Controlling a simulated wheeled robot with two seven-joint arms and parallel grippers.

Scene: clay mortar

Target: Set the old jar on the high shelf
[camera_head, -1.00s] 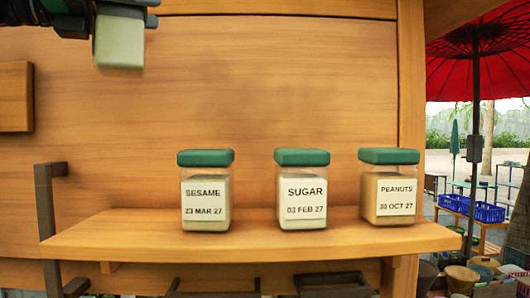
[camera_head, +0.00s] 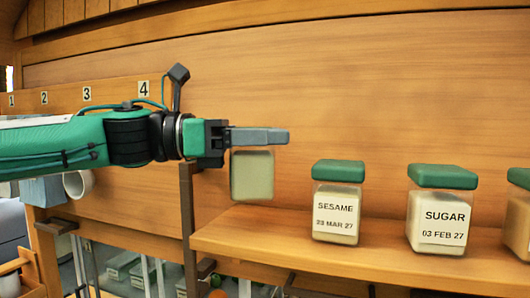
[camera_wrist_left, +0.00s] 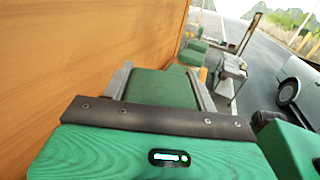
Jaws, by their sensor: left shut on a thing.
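My left gripper (camera_head: 262,137) comes in from the left and is shut on a jar (camera_head: 252,178), which hangs upright below the fingers. No label can be read on its pale body, and the fingers hide its top. In the left wrist view the held jar's green lid (camera_wrist_left: 160,87) shows between the fingers. A wooden shelf (camera_head: 330,262) carries a sesame jar (camera_head: 336,215) dated 23 MAR 27 and a sugar jar (camera_head: 438,225) dated 03 FEB 27. The held jar is left of the sesame jar, around the shelf's left end. My right gripper is out of view.
A third jar (camera_head: 518,228) is cut off at the right edge. A dark bracket (camera_head: 187,220) stands at the shelf's left end. A numbered wooden rail (camera_head: 110,90) runs along the wall at left, with a white mug (camera_head: 78,183) below it. The wall above the jars is clear.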

